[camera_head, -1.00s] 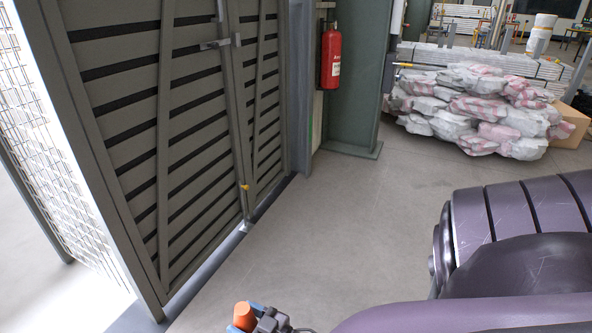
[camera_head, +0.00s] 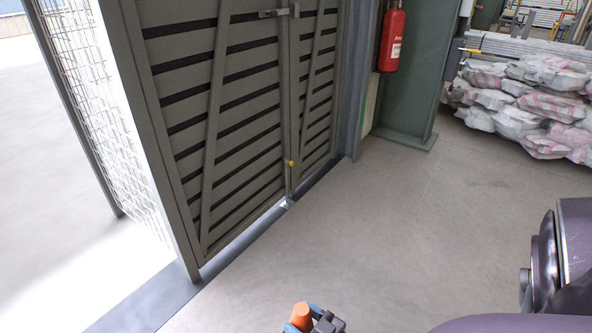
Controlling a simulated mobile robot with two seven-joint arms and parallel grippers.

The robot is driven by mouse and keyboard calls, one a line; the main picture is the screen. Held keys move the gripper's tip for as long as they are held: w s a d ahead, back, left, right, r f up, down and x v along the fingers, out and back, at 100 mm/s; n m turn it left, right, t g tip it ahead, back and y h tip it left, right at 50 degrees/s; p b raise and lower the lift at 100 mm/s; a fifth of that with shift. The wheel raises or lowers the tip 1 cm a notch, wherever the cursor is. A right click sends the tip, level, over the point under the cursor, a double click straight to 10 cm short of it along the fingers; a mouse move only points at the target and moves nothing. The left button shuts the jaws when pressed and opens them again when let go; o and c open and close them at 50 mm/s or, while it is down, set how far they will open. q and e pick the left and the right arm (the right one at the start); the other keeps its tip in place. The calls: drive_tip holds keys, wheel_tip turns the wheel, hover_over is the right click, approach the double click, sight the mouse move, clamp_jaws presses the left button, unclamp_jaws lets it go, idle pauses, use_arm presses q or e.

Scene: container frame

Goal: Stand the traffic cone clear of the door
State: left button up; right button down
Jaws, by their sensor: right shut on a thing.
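The orange top of the traffic cone (camera_head: 301,314) shows at the bottom edge of the head view; its lower part is cut off by the frame. My right gripper (camera_head: 315,321), with blue and dark parts, is shut on the cone near its top. The slatted grey double door (camera_head: 240,110) stands shut at the left, with a latch (camera_head: 281,12) high on it. The cone is in front of the door, with bare floor between them. I cannot tell whether the cone touches the floor. My left gripper is not in view.
A wire mesh panel (camera_head: 95,110) stands left of the door. A red fire extinguisher (camera_head: 392,38) hangs by a green column (camera_head: 418,80) beyond the door. Wrapped sacks (camera_head: 535,100) are piled at the back right. The grey floor (camera_head: 400,220) in the middle is clear.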

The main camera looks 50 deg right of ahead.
use_arm(q)
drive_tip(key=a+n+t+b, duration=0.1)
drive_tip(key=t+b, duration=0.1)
drive_tip(key=b, duration=0.2)
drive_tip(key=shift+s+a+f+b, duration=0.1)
drive_tip(key=shift+b, duration=0.3)
use_arm(e)
wheel_tip(320, 180, down, 11)
drive_tip(key=shift+f, duration=0.15)
drive_tip(key=shift+w, duration=0.1)
drive_tip(key=shift+c, duration=1.4)
unclamp_jaws()
drive_tip(key=shift+f, duration=0.2)
drive_tip(key=shift+r, duration=0.15)
